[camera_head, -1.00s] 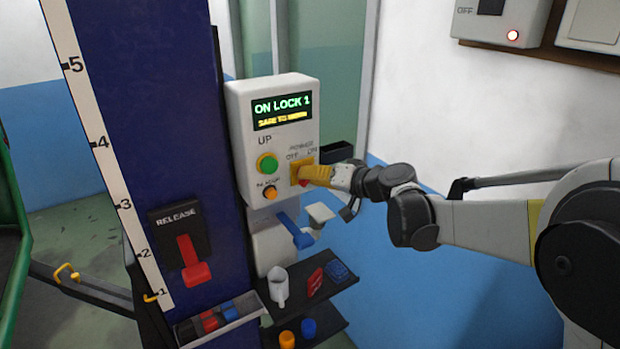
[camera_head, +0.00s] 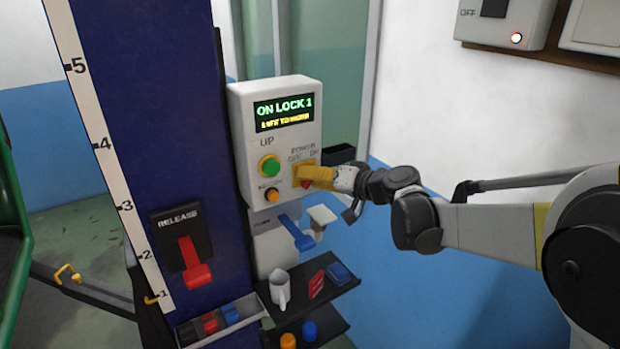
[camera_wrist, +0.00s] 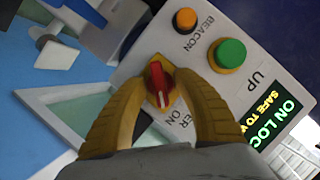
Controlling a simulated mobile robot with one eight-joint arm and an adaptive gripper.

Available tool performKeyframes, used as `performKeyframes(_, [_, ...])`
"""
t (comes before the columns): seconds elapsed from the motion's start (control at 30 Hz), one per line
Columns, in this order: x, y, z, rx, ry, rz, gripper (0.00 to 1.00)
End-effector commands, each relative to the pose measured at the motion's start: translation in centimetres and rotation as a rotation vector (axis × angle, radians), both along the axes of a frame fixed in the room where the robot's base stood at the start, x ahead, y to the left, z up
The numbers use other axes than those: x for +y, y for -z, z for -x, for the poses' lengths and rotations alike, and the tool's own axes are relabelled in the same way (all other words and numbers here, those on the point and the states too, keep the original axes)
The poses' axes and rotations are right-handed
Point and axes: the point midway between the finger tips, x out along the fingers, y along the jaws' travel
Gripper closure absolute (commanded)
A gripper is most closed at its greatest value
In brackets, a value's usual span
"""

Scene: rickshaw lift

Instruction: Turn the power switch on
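The power switch is a red rotary knob (camera_wrist: 158,82) with a white mark, on a yellow plate at the lower right of the grey control box (camera_head: 240,140). The OFF and ON labels sit above it in the head view. In the wrist view the white mark is on the side of the knob toward the ON label. My gripper (camera_wrist: 160,85) has its yellow fingers on either side of the knob. Whether both fingers press on it cannot be told. In the head view my gripper (camera_head: 308,176) hides part of the knob.
The box has a lit display (camera_head: 284,112), a green UP button (camera_head: 269,167) and an orange beacon button (camera_head: 272,195) left of the knob. A blue lever (camera_head: 297,232) and shelves with a mug (camera_head: 280,289) are below. A red RELEASE lever (camera_head: 195,265) is on the blue column.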

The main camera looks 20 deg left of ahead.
Motion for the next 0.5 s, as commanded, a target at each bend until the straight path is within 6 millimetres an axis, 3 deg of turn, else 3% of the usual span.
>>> performKeyframes(0.5, [-8.6,-2.9,4.0,0.002,0.001,-0.001,0.64])
